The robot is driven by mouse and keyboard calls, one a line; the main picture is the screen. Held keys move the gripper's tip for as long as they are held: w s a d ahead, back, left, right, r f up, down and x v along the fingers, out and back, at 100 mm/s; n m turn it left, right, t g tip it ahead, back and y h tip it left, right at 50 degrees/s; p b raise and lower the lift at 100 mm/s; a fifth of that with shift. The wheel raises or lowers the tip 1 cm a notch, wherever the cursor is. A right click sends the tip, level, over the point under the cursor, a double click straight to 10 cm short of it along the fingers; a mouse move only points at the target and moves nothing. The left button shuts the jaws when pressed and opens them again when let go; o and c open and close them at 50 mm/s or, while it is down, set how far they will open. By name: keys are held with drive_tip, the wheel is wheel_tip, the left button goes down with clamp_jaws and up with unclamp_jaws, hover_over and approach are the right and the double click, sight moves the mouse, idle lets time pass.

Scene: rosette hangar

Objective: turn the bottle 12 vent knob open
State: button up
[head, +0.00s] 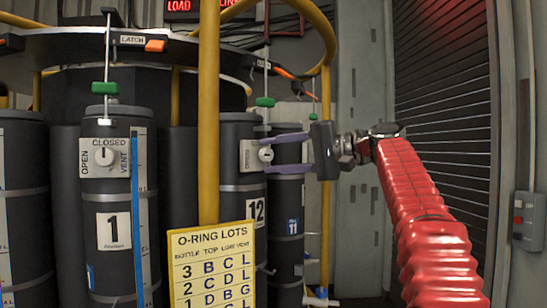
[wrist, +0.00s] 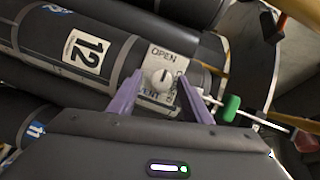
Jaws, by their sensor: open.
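Bottle 12 (head: 256,235) is a dark grey cylinder right of the yellow post in the head view. In the wrist view, bottle 12 (wrist: 112,58) lies slantwise with its number label. Its round white vent knob (head: 266,154) sits on a white plate. In the wrist view the knob (wrist: 163,80) shows a dark pointer line; OPEN reads above it and part of VENT below. My gripper (head: 271,154) is open, its purple fingers reaching toward the plate. In the wrist view, my gripper (wrist: 160,76) has one fingertip either side of the knob; contact cannot be told.
A yellow post (head: 208,110) and the O-ring lots sign (head: 211,268) stand left of bottle 12. Bottle 1 (head: 112,200) is further left, bottle 11 (head: 289,240) just right. A rod with a green piece (wrist: 230,108) runs close to one finger.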

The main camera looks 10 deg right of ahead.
drive_tip(key=v, duration=1.3)
drive_tip(key=shift+d, duration=0.2)
drive_tip(key=shift+s+f, duration=0.1)
drive_tip(key=shift+s, duration=0.05)
